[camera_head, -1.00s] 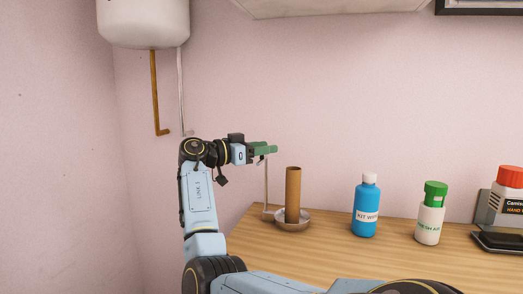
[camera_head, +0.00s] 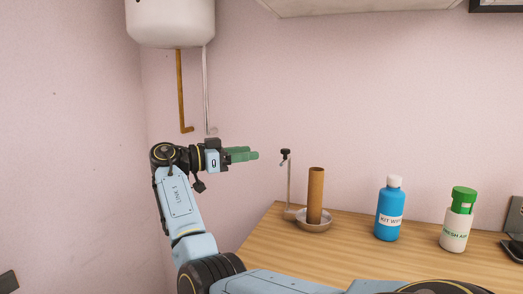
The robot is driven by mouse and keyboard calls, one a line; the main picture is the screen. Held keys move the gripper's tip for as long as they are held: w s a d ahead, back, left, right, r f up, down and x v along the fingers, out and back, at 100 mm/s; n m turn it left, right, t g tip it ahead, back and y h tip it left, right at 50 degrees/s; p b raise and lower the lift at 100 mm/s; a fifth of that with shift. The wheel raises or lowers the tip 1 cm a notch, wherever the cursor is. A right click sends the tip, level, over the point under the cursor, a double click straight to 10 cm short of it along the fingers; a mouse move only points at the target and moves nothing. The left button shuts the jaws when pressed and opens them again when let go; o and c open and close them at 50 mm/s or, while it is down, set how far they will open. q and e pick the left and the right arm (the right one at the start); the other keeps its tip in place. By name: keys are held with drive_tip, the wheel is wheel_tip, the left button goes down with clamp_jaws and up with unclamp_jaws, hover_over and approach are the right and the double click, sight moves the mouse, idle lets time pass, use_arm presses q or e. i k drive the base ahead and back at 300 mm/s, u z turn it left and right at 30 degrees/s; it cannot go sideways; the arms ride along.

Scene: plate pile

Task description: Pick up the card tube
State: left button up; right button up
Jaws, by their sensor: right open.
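The brown card tube (camera_head: 316,193) stands upright in a small round metal dish (camera_head: 315,227) near the table's left end. My right gripper (camera_head: 250,155), with green fingers, is to the left of the tube and a little higher than its top. It is open and empty, and apart from the tube. My left gripper is not in view.
A thin metal post (camera_head: 289,180) with a black knob rises just left of the tube. A blue bottle (camera_head: 388,213) and a white bottle with a green cap (camera_head: 457,222) stand to the right on the wooden table (camera_head: 340,252).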

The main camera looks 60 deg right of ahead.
sight(316, 175)
drive_tip(key=k, duration=1)
